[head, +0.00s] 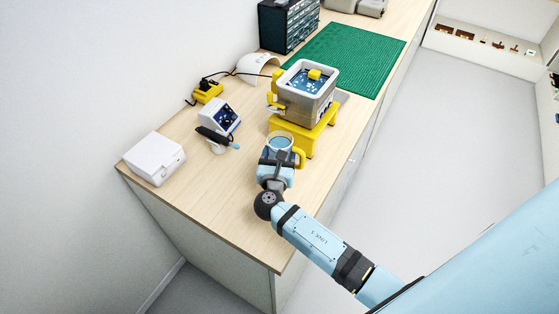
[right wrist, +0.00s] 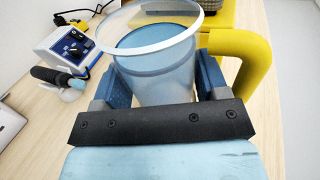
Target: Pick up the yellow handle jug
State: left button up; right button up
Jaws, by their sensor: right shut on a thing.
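The jug (head: 280,141) is clear with pale blue contents and a yellow handle (head: 299,157) on its right side. It stands upright near the bench's right edge, in front of the yellow stand. In the right wrist view the jug (right wrist: 155,75) fills the space between the two blue fingers, and its yellow handle (right wrist: 246,62) is outside the right finger. My right gripper (head: 279,160) is shut on the jug's body. I cannot tell whether the jug's base touches the bench. My left gripper is not in view.
A grey tank (head: 307,108) with blue contents sits on the yellow stand (head: 315,133) just behind the jug. A blue-and-white control unit (head: 219,117) with a dark handpiece (head: 211,136) stands to the left. A white box (head: 154,158) is at far left. The front bench (head: 225,205) is clear.

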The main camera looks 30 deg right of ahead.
notch_tip(320, 180, up, 14)
jog(key=shift+s, duration=0.15)
dwell(0.8)
